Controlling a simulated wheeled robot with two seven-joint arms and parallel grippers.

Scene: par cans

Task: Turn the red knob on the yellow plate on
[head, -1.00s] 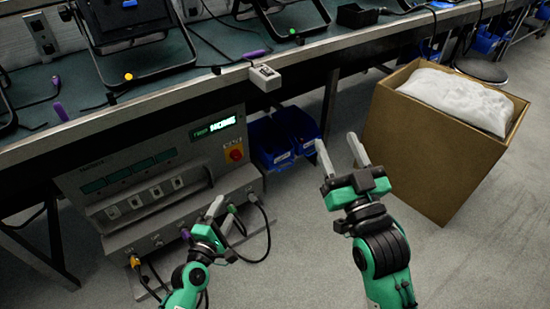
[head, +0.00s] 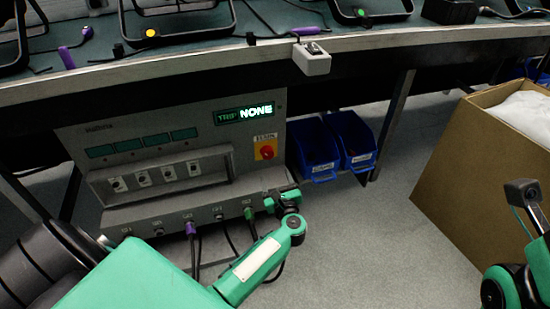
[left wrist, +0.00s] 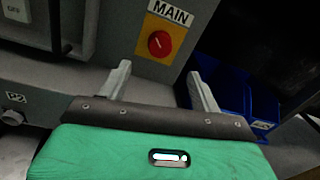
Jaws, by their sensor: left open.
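The red knob (head: 266,152) sits on a yellow plate (head: 263,139) at the right end of the grey panel's front. In the left wrist view the red knob (left wrist: 159,43) and the yellow plate (left wrist: 151,29) show close up, under a label reading MAIN. My left gripper (head: 283,192) is just below the plate in the head view, partly hidden by its own arm. In the left wrist view its two fingers (left wrist: 158,73) are spread and empty, pointing toward the plate, with the knob centred beyond them and apart from them. My right gripper's fingers are out of view.
The bench (head: 385,42) overhangs above. A cardboard box (head: 470,165) stands at right, with open floor between.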

